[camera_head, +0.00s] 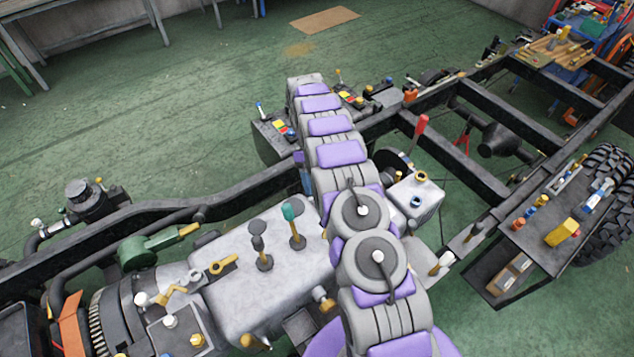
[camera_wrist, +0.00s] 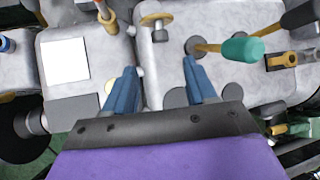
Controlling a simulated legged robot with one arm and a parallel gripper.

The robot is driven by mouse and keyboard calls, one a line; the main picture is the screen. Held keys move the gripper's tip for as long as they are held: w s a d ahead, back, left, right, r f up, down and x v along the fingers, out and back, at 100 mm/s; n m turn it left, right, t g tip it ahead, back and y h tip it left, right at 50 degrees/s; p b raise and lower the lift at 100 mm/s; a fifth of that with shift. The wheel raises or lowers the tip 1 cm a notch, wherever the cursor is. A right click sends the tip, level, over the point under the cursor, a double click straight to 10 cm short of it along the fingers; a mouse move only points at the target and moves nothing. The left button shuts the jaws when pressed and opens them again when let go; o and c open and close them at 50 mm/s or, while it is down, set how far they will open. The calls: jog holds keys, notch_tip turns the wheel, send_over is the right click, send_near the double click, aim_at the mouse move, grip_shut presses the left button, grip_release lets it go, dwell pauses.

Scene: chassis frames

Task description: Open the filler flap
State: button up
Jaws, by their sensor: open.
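My gripper (camera_wrist: 162,80) shows in the wrist view with two blue fingers spread apart and nothing between them. It is over a grey housing (camera_wrist: 175,60). A smaller grey box (camera_wrist: 88,50) with a bright white square (camera_wrist: 66,61) on it lies left of the fingers. I cannot tell for sure which part is the filler flap. In the head view, a small pale box (camera_head: 425,207) with a yellow-topped cap stands right of my arm, and the large grey housing (camera_head: 265,285) is left of it. My gripper cannot be made out there.
A teal-knobbed lever (camera_wrist: 242,49) stands right of the fingers; it also shows in the head view (camera_head: 292,212) beside a dark-knobbed lever (camera_head: 257,243). A brass-stemmed knob (camera_wrist: 156,21) is ahead. Dark chassis rails (camera_head: 150,215) surround the parts. Green floor (camera_head: 190,115) is open at the upper left.

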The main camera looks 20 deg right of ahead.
jog(key=shift+w+r+p, duration=0.3)
jog(key=shift+r+p, duration=0.15)
jog(key=shift+p, duration=0.45)
jog(key=shift+f, duration=0.1)
